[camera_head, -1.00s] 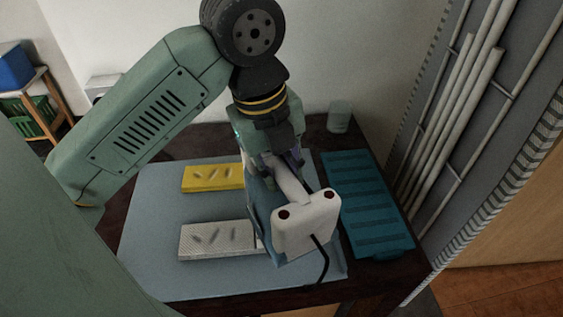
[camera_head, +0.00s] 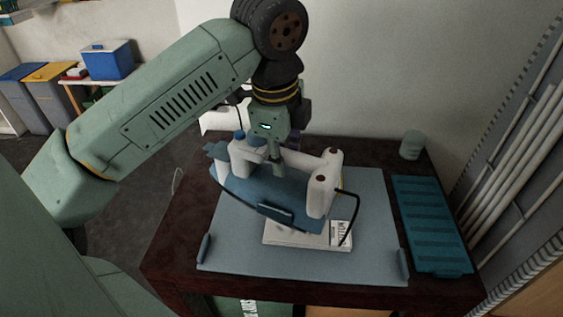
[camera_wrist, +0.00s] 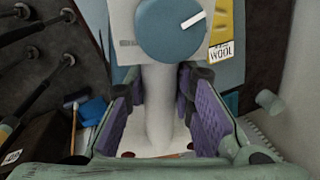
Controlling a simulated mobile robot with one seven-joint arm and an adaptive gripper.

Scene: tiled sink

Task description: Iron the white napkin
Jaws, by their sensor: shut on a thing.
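My gripper (camera_head: 280,152) is shut on the white handle of the iron (camera_head: 265,190); in the wrist view the purple-padded fingers (camera_wrist: 160,108) clasp the handle (camera_wrist: 161,95) from both sides. The iron has a blue base, white body and black cord. It is over the white napkin (camera_head: 290,239), covering much of it; I cannot tell whether they touch. The napkin's near edge and printed label show. In the wrist view, the iron's blue dial (camera_wrist: 170,28) faces me, and a yellow napkin (camera_wrist: 228,22) with a WOOL label shows beside it.
The blue-grey ironing mat (camera_head: 370,200) lies on a dark wooden table (camera_head: 190,240). A teal ribbed tray (camera_head: 432,225) is on the right, with a pale cup (camera_head: 412,145) behind it. Pipes (camera_head: 505,150) run along the right wall. The mat's right side is clear.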

